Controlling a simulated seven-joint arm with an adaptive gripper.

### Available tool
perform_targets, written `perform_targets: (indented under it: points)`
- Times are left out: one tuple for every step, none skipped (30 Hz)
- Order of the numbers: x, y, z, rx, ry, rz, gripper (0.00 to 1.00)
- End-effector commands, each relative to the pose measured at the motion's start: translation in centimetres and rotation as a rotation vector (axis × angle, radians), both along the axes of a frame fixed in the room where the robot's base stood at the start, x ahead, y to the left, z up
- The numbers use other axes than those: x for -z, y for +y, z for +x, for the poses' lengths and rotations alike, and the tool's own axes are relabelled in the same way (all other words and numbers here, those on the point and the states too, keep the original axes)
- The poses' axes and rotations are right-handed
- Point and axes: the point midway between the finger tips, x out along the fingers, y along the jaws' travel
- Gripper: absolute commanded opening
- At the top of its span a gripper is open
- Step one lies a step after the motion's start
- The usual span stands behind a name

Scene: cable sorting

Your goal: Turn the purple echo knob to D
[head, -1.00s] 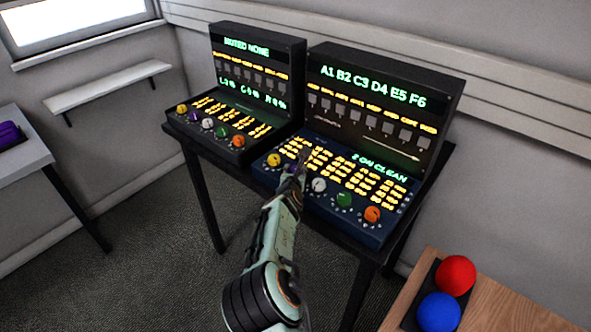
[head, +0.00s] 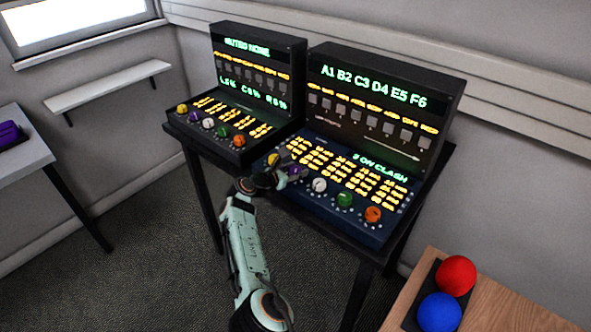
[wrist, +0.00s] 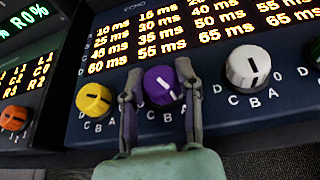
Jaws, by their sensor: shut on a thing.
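The purple echo knob (wrist: 163,84) sits in the front row of the blue panel, between a yellow knob (wrist: 95,99) and a white knob (wrist: 248,66). My gripper (wrist: 157,88) has one finger on each side of the purple knob and is shut on it. The letters C, B and A show below the knob, with D by the left finger. In the head view my gripper (head: 281,176) reaches the panel's front left and partly hides the purple knob.
Green (head: 344,200) and orange (head: 373,214) knobs stand further right on the blue panel. A second console (head: 228,140) with its own knobs is close on the left. A wooden table with red (head: 455,275) and blue (head: 439,312) balls is at lower right.

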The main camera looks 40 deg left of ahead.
Motion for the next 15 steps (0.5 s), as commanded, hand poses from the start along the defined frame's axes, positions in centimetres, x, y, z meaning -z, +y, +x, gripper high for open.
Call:
perform_targets:
  points:
    - [0.08,0.11,-0.02,0.003,0.000,0.000,0.00]
    - [0.10,0.08,0.00,0.009,0.000,0.000,0.00]
    - [0.10,0.12,-0.03,0.012,0.001,0.000,0.00]
    - [0.12,0.10,-0.03,0.017,0.001,-0.001,0.00]
    - [0.08,0.12,-0.03,0.018,0.001,0.000,0.00]
    - [0.08,0.09,0.00,0.023,0.001,0.000,0.00]
    - [0.07,0.09,0.01,0.025,0.001,0.000,0.00]
    - [0.08,0.08,0.03,0.027,0.002,0.001,0.00]
    - [0.08,0.07,0.02,0.030,0.001,0.001,0.00]
    - [0.09,0.08,0.00,0.031,0.001,0.001,0.00]
    - [0.09,0.07,0.00,0.032,0.001,0.001,0.00]
    - [0.09,0.07,0.00,0.033,0.001,0.001,0.00]
    - [0.09,0.07,0.00,0.033,0.001,0.001,0.00]
    - [0.09,0.06,0.00,0.034,0.001,0.000,0.00]
    - [0.09,0.06,0.00,0.034,0.001,0.000,0.00]
